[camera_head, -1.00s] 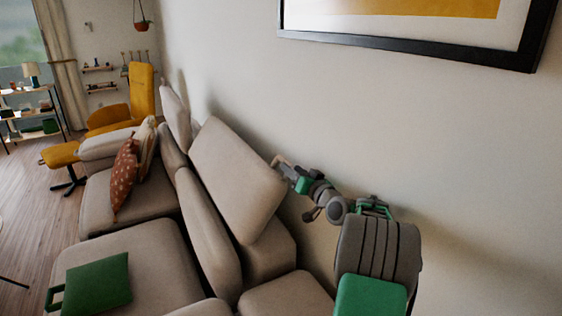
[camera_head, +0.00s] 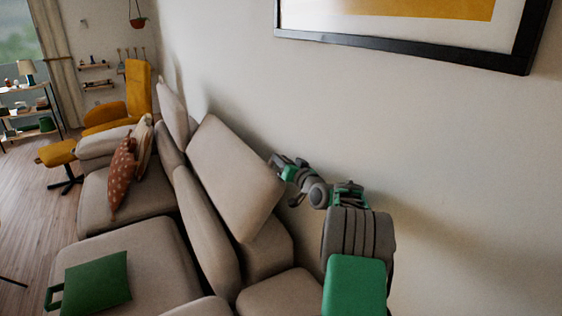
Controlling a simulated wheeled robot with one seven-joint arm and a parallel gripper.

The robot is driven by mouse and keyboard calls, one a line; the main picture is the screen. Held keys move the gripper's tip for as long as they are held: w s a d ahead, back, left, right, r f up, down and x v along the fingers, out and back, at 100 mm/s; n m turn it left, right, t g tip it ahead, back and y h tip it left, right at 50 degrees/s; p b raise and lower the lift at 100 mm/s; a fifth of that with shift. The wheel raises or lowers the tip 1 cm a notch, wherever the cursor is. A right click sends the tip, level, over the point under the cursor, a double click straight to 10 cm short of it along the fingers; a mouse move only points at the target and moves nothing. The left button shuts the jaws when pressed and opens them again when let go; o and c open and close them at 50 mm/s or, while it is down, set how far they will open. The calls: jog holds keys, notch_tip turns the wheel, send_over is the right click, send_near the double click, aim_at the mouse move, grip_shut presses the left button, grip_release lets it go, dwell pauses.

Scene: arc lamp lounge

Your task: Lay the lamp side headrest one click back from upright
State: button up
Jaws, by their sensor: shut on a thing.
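The near headrest (camera_head: 235,175) is a beige padded panel on top of the sofa's near backrest, its upper edge towards the wall. A second, farther headrest (camera_head: 172,110) stands up beyond it. The arc lamp is not in view, so I cannot tell from it which headrest is the lamp side one. My gripper (camera_head: 274,162) is at the wall-side upper edge of the near headrest and shut on it. The fingertips are small and partly hidden by the headrest. My arm reaches there from the lower right, along the wall.
A black-framed picture (camera_head: 400,45) hangs above my arm. A yellow armchair (camera_head: 138,90) and a shelf (camera_head: 30,112) stand far left. Wooden floor there is open.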

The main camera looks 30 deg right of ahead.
grip_shut()
jog(key=shift+d, duration=0.1)
dwell(0.8)
